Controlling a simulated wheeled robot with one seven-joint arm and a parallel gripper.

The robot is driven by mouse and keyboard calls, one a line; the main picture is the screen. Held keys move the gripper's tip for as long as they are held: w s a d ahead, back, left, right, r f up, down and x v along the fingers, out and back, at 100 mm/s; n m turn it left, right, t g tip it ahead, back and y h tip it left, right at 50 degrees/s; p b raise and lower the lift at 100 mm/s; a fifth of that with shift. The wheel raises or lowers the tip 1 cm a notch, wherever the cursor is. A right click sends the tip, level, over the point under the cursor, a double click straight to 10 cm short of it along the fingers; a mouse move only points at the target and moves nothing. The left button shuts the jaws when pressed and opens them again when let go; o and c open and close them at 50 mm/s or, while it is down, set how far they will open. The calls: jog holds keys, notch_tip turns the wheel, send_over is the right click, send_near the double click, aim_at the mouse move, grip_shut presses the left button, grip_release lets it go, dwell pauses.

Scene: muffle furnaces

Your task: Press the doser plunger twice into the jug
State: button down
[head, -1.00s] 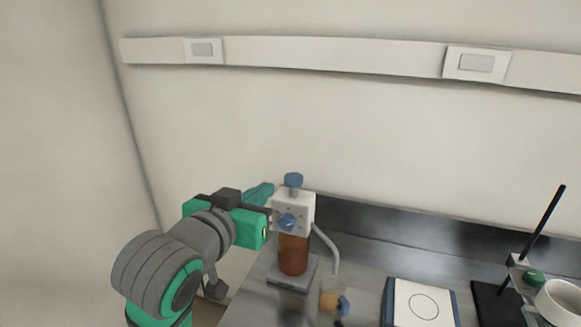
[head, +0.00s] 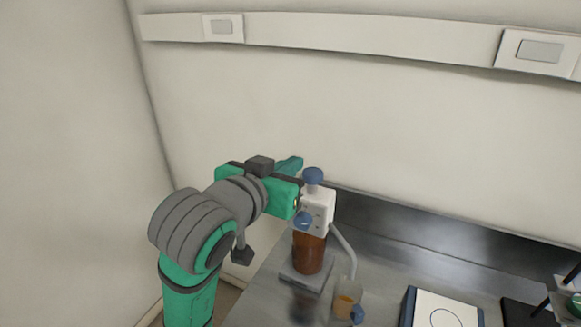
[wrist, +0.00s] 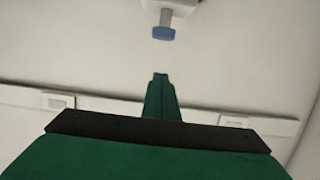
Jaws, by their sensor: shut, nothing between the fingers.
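The doser is a brown bottle (head: 308,254) with a white head (head: 318,212) and a blue plunger knob (head: 313,176) on top. The knob also shows in the wrist view (wrist: 164,33), beyond my fingertips. A blue valve knob (head: 303,219) is on the front of the head. A grey spout tube bends down to the jug (head: 346,301), a small clear vessel with amber liquid and a blue part on its side. My gripper (head: 293,162) is just left of the plunger knob, near its height. Its green fingers (wrist: 160,82) are shut and empty, apart from the knob in the wrist view.
The doser stands on a grey base plate (head: 302,276) on the metal bench. To the right lie a white plate with a drawn circle (head: 440,308) and a dark stand base (head: 524,313). The wall is close behind.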

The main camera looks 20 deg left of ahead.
send_over(309, 178)
notch_tip(309, 178, down, 2)
jog(key=f, duration=0.3)
jog(key=shift+w+a+f, duration=0.1)
jog(key=shift+a+f, duration=0.15)
jog(key=shift+a, duration=0.15)
jog(key=shift+s+a+f, duration=0.15)
jog(key=shift+s, duration=0.05)
jog(key=shift+f, duration=0.15)
jog(key=shift+w+d+f, duration=0.1)
jog(key=shift+d, duration=0.5)
jog(key=shift+a, duration=0.1)
jog(key=shift+f, duration=0.1)
